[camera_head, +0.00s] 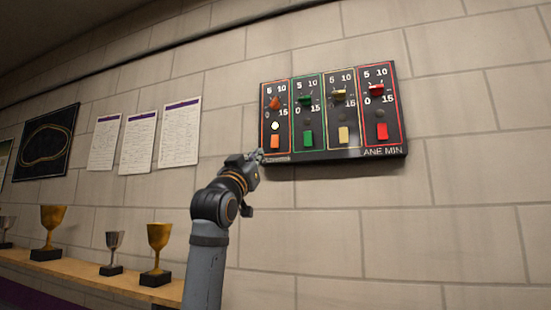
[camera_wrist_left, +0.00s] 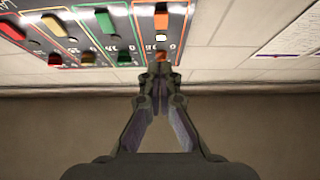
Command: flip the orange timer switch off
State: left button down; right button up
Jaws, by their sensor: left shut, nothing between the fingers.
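The orange timer switch (camera_head: 275,142) is at the bottom of the leftmost column of the dark wall panel (camera_head: 345,154). A bright white lamp (camera_head: 275,126) sits above it, with the orange dial (camera_head: 274,103) higher up. The wrist view is upside down, showing the orange switch (camera_wrist_left: 161,17) near its top edge. My left gripper (camera_head: 260,154) is shut and empty, close to the panel's lower left corner, below and left of the switch. Its fingers (camera_wrist_left: 161,72) also show in the wrist view. I cannot tell whether they touch the panel. My right gripper is not in view.
Green (camera_head: 308,139), yellow (camera_head: 344,135) and red (camera_head: 382,131) switches sit to the right, under dark lamps. Paper sheets (camera_head: 179,133) hang left of the panel. A shelf (camera_head: 85,274) with trophies (camera_head: 158,245) is at lower left. The wall below the panel is clear.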

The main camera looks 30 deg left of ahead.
pick_arm(q)
jog(key=s, duration=0.2)
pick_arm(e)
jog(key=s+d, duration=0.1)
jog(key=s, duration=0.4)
pick_arm(q)
jog(key=p, duration=0.4)
send_near(276, 141)
jog(key=s+r, duration=0.1)
jog(key=s, duration=0.2)
jog(key=w+r+p, duration=0.1)
jog(key=w+p, duration=0.1)
jog(key=w+r+p, duration=0.1)
jog(key=w+p, duration=0.1)
jog(key=w+a+p, duration=0.1)
jog(key=w, duration=0.2)
jog(key=shift+a+r+p, duration=0.15)
jog(key=shift+r+p, duration=0.25)
jog(key=shift+w+a+f, duration=0.1)
jog(key=shift+w, duration=0.2)
jog(key=shift+f, duration=0.1)
jog(key=shift+s, duration=0.1)
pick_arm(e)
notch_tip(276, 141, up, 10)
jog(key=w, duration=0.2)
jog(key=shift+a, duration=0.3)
